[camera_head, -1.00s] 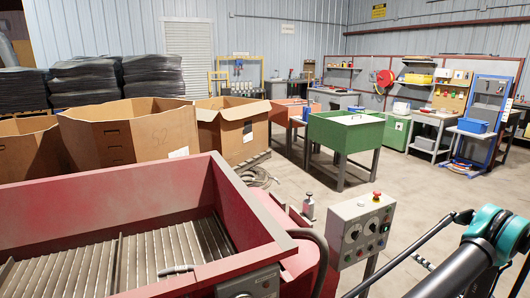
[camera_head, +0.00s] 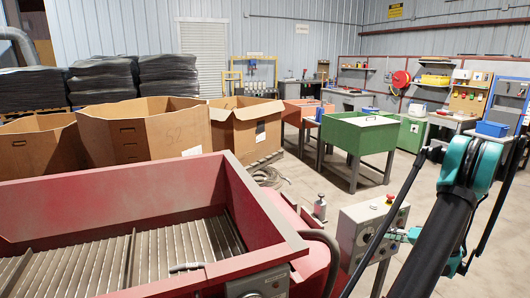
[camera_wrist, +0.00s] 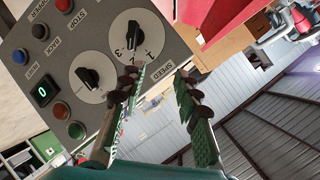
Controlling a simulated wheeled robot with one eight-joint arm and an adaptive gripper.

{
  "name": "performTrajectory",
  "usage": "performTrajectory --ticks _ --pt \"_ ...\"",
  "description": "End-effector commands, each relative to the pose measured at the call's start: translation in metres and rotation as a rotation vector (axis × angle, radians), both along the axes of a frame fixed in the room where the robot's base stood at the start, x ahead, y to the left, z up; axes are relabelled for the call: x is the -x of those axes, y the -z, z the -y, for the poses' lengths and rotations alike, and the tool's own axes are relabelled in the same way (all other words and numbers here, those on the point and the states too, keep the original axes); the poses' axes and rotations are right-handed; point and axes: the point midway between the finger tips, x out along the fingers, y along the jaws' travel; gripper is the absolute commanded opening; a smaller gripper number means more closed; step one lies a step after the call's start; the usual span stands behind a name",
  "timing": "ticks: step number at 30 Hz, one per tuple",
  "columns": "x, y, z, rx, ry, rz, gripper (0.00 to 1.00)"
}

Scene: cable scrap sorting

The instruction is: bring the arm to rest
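My gripper (camera_wrist: 158,82) is open and empty in the wrist view, its two fingers apart with dark pads at the tips. The fingers lie over the edge of a grey control panel (camera_wrist: 100,40), close to its speed knob (camera_wrist: 135,38); I cannot tell whether they touch it. In the head view my gripper (camera_head: 400,234) is small and partly hidden, at the right side of the control panel (camera_head: 355,222). My arm, dark with a teal joint, is raised at the right of that view.
A red sorting machine (camera_head: 160,190) with a slatted bed fills the lower left. Cardboard boxes (camera_head: 150,138) stand behind it. A green bin table (camera_head: 355,140) stands beyond the panel. The panel has another knob (camera_wrist: 88,78), buttons and a display (camera_wrist: 42,93) reading 0.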

Motion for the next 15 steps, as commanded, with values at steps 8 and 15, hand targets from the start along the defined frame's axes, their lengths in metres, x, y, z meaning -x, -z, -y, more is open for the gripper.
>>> performTrajectory --ticks 8,15 --pt "0.003 -0.039 -0.113 0.103 -0.075 -0.206 0.32" --pt "0.038 -0.060 -0.197 0.227 -0.119 -0.349 0.32"
